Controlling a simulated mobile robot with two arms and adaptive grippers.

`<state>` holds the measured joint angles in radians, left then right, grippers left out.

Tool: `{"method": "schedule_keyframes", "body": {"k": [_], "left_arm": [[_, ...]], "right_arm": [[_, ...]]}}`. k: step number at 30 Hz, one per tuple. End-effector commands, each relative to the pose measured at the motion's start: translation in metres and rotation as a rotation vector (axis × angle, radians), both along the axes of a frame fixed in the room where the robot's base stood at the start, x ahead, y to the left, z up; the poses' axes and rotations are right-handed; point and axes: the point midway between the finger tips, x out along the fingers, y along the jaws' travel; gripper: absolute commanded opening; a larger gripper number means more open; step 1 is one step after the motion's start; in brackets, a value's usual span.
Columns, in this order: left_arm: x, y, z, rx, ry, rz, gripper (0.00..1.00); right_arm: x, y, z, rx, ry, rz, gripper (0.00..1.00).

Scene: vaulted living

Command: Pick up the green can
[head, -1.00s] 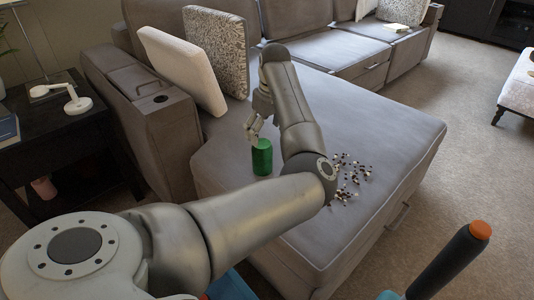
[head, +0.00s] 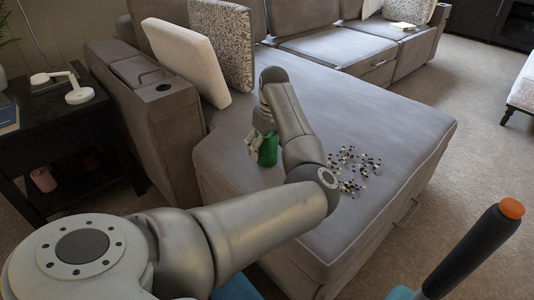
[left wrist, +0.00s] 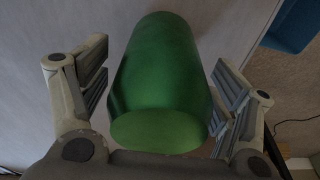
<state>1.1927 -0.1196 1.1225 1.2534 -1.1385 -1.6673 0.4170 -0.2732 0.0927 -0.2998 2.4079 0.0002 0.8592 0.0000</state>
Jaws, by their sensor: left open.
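The green can (head: 267,151) stands on the grey sofa's chaise seat, near its left edge. In the left wrist view the can (left wrist: 160,85) fills the middle, between the two fingers. My left gripper (head: 259,146) is at the can, with its fingers on either side of it. The left gripper (left wrist: 163,95) is open, with a narrow gap visible beside the can. Part of the can is hidden by a finger in the head view. My right gripper is not in view.
Small dark and light pieces (head: 352,170) lie scattered on the grey sofa (head: 395,130) right of my arm. A white cushion (head: 186,62) and a patterned cushion (head: 222,45) lean at the back. A dark side table (head: 60,125) stands left.

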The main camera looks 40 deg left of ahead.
Motion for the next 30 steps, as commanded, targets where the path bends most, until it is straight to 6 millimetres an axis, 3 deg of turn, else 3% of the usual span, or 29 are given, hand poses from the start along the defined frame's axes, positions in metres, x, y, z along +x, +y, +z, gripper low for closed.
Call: {"method": "schedule_keyframes", "body": {"k": [7, 15, 30], "left_arm": [[0.0001, 0.0005, -0.0014, 0.001, 0.000, 0.000, 0.81], [0.0002, 0.0005, -0.0013, 0.001, 0.000, 0.000, 0.49], [-0.0001, 0.0006, 0.0000, 0.000, 0.001, 0.000, 0.47]], "right_arm": [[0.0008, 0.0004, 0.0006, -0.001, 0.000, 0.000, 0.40], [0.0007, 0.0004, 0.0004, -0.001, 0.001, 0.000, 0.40], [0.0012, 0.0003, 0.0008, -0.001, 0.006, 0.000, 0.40]]}}
